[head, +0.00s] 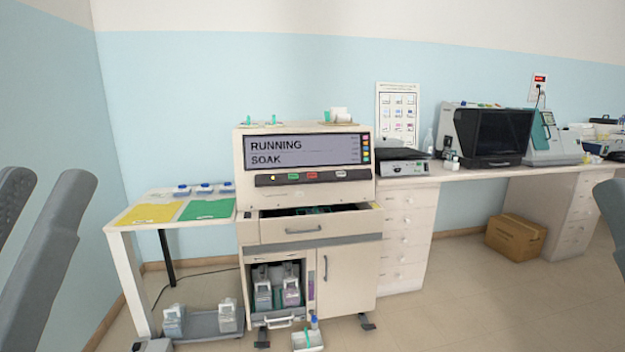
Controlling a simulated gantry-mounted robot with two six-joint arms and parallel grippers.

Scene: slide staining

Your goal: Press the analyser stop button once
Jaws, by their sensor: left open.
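The analyser (250,229) is a beige cabinet in the middle of the head view. Its screen (305,151) reads "RUNNING SOAK". On the dark strip below the screen are a yellow light, a green button (293,176) and a red button (312,175), which looks like the stop button; its label is too small to read. My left gripper (48,180) is at the left edge, open and empty, its two grey fingers apart and well away from the analyser. Only a grey piece of my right gripper (612,215) shows at the right edge.
A white side table (131,240) with yellow and green mats stands left of the analyser. A drawer (318,226) below the panel is partly open. A bench (465,176) with instruments runs right. A cardboard box (515,236) is under it.

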